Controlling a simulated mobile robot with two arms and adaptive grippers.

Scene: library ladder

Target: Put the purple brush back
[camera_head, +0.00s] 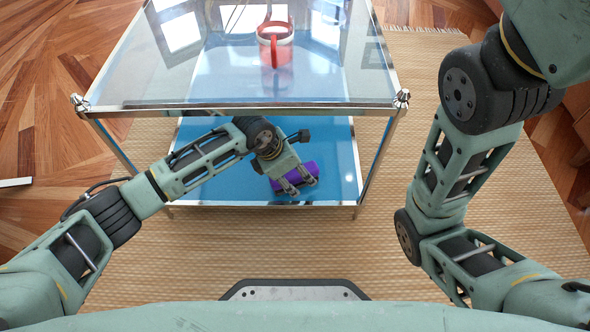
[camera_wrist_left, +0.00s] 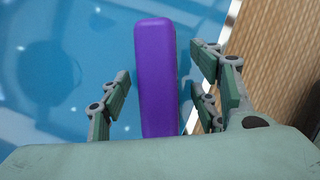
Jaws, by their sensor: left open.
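The purple brush (camera_head: 311,170) lies on the blue lower shelf (camera_head: 225,186) of a glass-topped table, near the shelf's front edge. My left gripper (camera_head: 297,187) reaches in under the glass top and is over the brush. In the left wrist view the purple brush (camera_wrist_left: 156,75) lies between the spread fingers of my left gripper (camera_wrist_left: 160,92), with a gap on each side. Its lower end is hidden behind the gripper body. My right arm shows on the right in the head view, but its gripper is out of view.
A red mug (camera_head: 275,44) stands on the glass top (camera_head: 200,85). Metal corner posts and a front rail (camera_head: 250,105) frame the table close around my left arm. A woven rug (camera_head: 250,245) lies below, with wooden floor (camera_head: 40,80) at left.

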